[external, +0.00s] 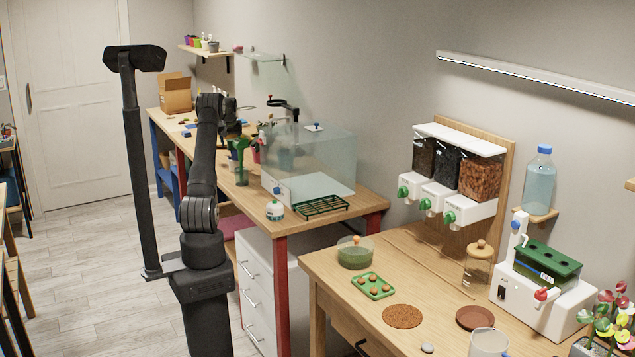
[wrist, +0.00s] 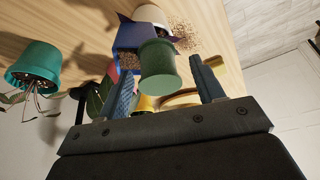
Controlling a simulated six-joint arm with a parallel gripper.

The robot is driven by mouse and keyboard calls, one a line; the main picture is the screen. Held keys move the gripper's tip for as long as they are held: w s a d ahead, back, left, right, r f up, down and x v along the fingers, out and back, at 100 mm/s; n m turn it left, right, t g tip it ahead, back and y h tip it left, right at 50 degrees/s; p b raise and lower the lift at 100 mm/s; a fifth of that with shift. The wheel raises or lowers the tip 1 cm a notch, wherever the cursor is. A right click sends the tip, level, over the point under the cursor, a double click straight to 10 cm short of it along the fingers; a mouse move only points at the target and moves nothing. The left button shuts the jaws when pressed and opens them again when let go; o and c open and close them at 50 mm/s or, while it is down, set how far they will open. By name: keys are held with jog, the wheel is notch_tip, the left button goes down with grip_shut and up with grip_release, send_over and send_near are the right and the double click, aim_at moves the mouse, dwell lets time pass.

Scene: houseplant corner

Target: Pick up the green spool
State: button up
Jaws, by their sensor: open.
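A green cylinder with a wider rim, which looks like the green spool (wrist: 161,72), shows in the wrist view between the fingers of my gripper (wrist: 163,65). The fingers are apart, one on each side of it, with visible gaps; I cannot tell how far beyond the tips it lies. In the external view my gripper (external: 238,127) is over the far wooden bench, and I cannot make out the spool there.
In the wrist view, a blue container (wrist: 133,40) and a white pot (wrist: 152,16) are close behind the spool. A teal pot (wrist: 36,62) is at left.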

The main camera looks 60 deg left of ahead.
aim_at(231, 140)
jog(key=c, duration=1.1)
jog(key=shift+o, duration=0.2)
jog(key=shift+r, duration=0.1)
jog(key=shift+r, duration=0.65)
notch_tip(231, 140, up, 3)
jog(key=shift+f, duration=0.15)
jog(key=w+d+r, duration=0.6)
jog(key=w+d, duration=0.2)
jog(key=d, duration=0.2)
jog(key=s+a+f, duration=0.1)
jog(key=a+f, duration=0.1)
jog(key=a, duration=0.1)
jog(key=s+a+f, duration=0.2)
jog(key=a, duration=0.1)
jog(key=s+a+f, duration=0.2)
jog(key=a, duration=0.1)
jog(key=shift+a+f, duration=0.25)
jog(key=shift+a, duration=0.1)
jog(key=shift+f, duration=2.05)
